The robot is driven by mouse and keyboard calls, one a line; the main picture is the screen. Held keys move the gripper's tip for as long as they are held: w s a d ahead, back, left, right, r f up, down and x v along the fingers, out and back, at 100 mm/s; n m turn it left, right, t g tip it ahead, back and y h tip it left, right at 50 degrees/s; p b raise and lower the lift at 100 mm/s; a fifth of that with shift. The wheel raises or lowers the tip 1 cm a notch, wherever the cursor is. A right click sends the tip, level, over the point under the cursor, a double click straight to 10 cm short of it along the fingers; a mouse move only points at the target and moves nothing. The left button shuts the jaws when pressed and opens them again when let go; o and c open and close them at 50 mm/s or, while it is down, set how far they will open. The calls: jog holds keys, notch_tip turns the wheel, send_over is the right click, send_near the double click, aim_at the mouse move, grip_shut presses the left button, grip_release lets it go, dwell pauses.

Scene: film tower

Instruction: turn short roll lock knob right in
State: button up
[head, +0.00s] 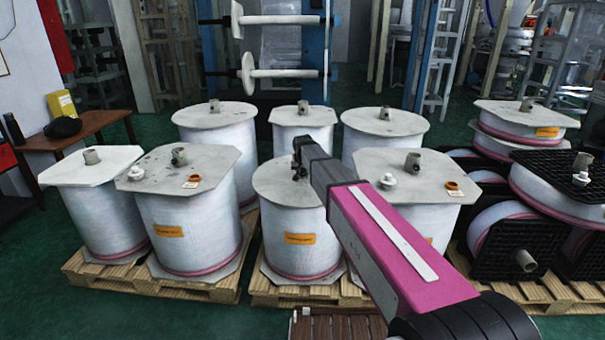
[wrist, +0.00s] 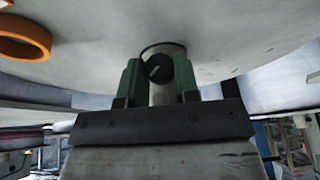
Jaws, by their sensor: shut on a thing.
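In the wrist view, my gripper (wrist: 157,80) has two green fingers closed on a dark round knob (wrist: 158,70) with a pale line across its face. The knob sits at a pale grey, tube-like core that meets the light roll cover (wrist: 230,30). In the head view, my gripper (head: 298,160) is at the top of the front middle white roll (head: 290,240); the knob is hidden there by the arm. I cannot tell how far in the knob is turned.
An orange ring (wrist: 25,38) lies on the cover left of my gripper. White rolls stand close on both sides, at front left (head: 190,230) and front right (head: 430,220), on wooden pallets (head: 140,280). A steel rack with two spindles (head: 285,20) stands behind.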

jog(key=y, duration=0.3)
jog(key=m+y, duration=0.1)
jog(key=shift+d+f+y, duration=0.1)
jog(key=shift+d+y, duration=0.25)
jog(key=shift+y, duration=0.05)
jog(key=shift+d+f+m+t+y, duration=0.1)
jog(key=shift+m+t+y, duration=0.3)
jog(key=shift+y, duration=1.2)
jog(key=o, duration=0.9)
jog(key=v, duration=1)
jog(key=shift+d, duration=0.4)
jog(key=shift+s, duration=0.15)
